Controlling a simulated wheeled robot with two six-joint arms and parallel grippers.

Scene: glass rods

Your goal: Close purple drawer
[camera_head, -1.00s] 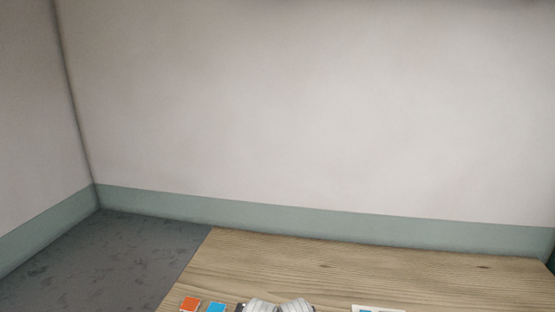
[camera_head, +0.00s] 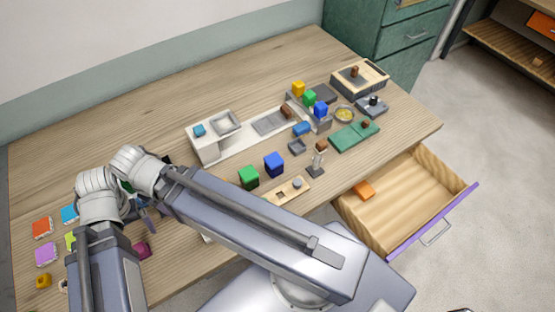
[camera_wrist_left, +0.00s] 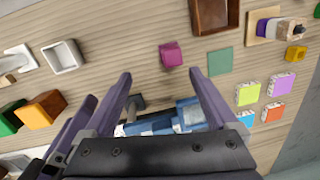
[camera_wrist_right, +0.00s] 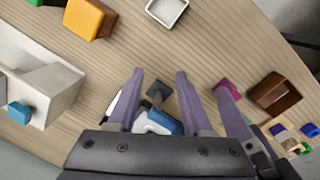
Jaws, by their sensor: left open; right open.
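The purple drawer (camera_head: 430,222) stands pulled well out from the right front side of the wooden table, in the head view. Its front edge is purple, with a pale handle (camera_head: 436,234) outside. An orange block (camera_head: 364,190) lies inside the drawer. Both my grippers are close together over the left part of the table, far from the drawer and partly hidden by my arms in the head view. My left gripper (camera_wrist_left: 160,88) is open with nothing held between its fingers. My right gripper (camera_wrist_right: 159,88) is open too. Neither wrist view shows the drawer.
Many small items stand on the table (camera_head: 200,95), including a green cube (camera_head: 249,177), a blue cube (camera_head: 274,164) and a green board (camera_head: 354,136). A green cabinet (camera_head: 365,35) stands behind. Grey floor (camera_head: 500,150) is clear right of the drawer.

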